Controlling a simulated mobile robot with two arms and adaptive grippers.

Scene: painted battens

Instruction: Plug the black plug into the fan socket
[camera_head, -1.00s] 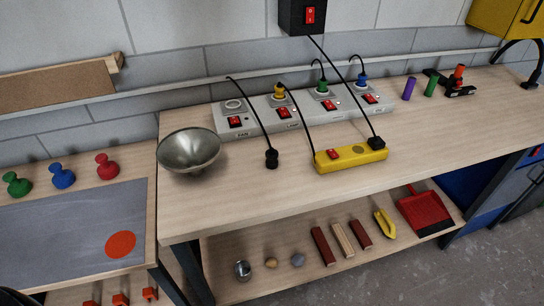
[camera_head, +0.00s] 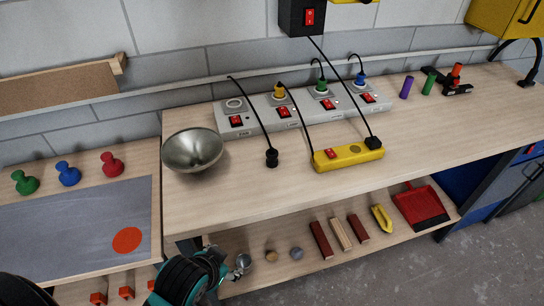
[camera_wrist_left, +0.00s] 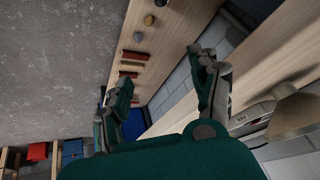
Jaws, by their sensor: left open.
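The black plug (camera_head: 271,158) stands on the bench top, with its cable rising toward the wall. The fan socket (camera_head: 235,104) is at the left end of the grey socket strip, above a red switch and the FAN label, and it is empty. My left gripper (camera_head: 218,272) is at the bottom of the head view, in front of the bench and well below the plug. In the left wrist view its two fingers (camera_wrist_left: 160,70) are spread, with nothing between them. I cannot make out the plug there. My right gripper is not in view.
A metal bowl (camera_head: 193,150) stands left of the plug, near the front edge. A yellow power strip (camera_head: 348,157) lies to the right. Yellow, green and blue plugs fill the other sockets. The lower shelf holds several blocks, balls and a red dustpan (camera_head: 423,205).

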